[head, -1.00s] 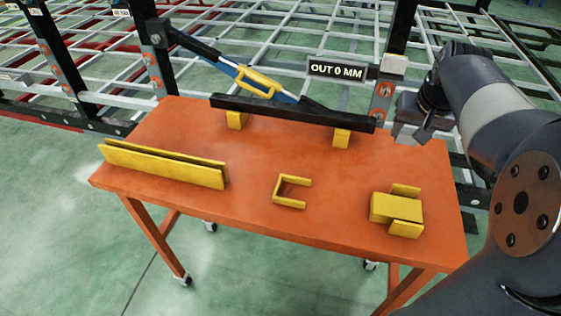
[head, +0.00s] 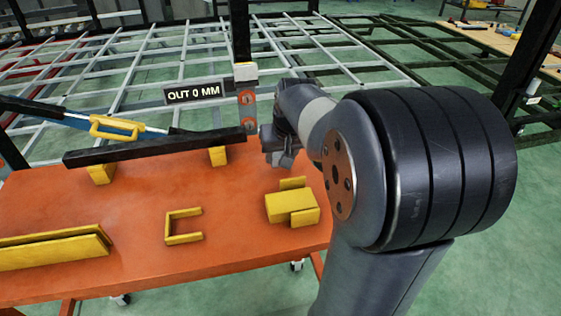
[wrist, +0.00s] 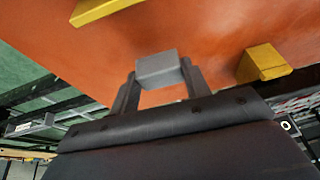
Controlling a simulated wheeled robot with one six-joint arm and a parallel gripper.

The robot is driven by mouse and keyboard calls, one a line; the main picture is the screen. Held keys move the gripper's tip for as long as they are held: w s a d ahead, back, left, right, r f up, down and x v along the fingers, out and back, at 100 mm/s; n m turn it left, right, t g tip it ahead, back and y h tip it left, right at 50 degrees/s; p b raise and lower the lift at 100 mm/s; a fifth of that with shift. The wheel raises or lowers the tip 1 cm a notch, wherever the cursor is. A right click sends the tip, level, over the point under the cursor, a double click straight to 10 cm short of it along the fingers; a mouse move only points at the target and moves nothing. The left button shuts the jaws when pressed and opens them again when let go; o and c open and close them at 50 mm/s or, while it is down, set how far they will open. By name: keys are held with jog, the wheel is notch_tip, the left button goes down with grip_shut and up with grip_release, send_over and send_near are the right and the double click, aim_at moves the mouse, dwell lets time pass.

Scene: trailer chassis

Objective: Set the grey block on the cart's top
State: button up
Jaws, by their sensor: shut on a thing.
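The grey block (wrist: 158,68) is held between the two fingers of my gripper (wrist: 160,78) in the wrist view. The orange cart (wrist: 215,28) top lies behind it there; whether the block touches it I cannot tell. In the head view my gripper (head: 280,158) is at the far right part of the cart's top (head: 135,190), just right of the black beam's end. The block cannot be made out clearly there, since the gripper and arm crowd that spot.
On the cart, a black beam (head: 150,148) rests on yellow supports. A yellow bracket (head: 183,225), a yellow clamp-like piece (head: 292,205) and a long yellow channel (head: 50,248) lie nearer.

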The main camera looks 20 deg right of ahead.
jog(key=shift+f, duration=0.95)
jog(key=shift+f, duration=0.1)
jog(key=o, duration=1.3)
jog(key=shift+s+r, duration=0.1)
jog(key=shift+r, duration=0.4)
jog(key=p+v, duration=0.2)
jog(key=v, duration=0.9)
jog(key=shift+r, duration=0.1)
